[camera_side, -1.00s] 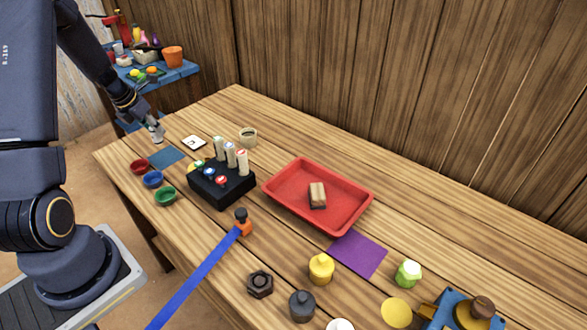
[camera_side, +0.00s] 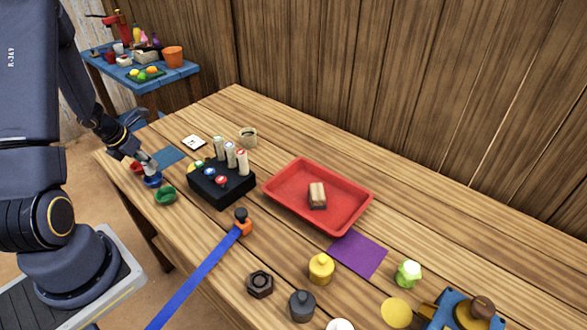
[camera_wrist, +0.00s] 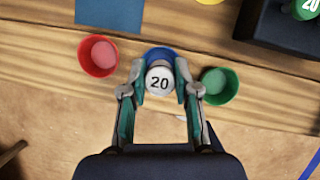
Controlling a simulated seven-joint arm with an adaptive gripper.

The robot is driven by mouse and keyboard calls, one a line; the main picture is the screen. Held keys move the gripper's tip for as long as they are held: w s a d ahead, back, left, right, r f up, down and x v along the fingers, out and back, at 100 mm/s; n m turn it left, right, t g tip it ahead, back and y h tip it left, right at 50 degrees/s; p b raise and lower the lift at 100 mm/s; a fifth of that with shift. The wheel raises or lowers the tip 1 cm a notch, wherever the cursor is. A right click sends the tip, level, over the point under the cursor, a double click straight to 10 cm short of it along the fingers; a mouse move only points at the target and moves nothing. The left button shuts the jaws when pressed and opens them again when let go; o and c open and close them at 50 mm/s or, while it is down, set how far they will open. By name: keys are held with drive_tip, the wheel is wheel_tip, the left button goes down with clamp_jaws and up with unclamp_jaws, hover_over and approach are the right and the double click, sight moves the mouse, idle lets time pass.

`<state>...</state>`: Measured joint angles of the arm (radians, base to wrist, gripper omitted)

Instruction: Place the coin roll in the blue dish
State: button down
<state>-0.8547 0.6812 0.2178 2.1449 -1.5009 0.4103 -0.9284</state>
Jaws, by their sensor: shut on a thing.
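The coin roll (camera_wrist: 159,81), with a white end marked 20, is between the fingertips of my gripper (camera_wrist: 160,92) in the wrist view. My gripper (camera_side: 150,168) is shut on it. The blue dish (camera_wrist: 160,53) lies directly behind the roll in the wrist view and is partly hidden by it. In the side view the blue dish (camera_side: 153,181) is just below my fingertips. I cannot tell whether the roll touches the dish.
A red dish (camera_wrist: 98,56) and a green dish (camera_wrist: 219,85) flank the blue one. A black block (camera_side: 220,188) with upright rolls stands to the right. A blue mat (camera_side: 168,157) lies behind. The table's front edge is close.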

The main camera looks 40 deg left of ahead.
sight(149, 169)
drive_tip(key=shift+f, duration=1.6)
drive_tip(key=shift+f, duration=0.1)
drive_tip(key=c, duration=0.9)
unclamp_jaws()
drive_tip(key=shift+o, duration=0.2)
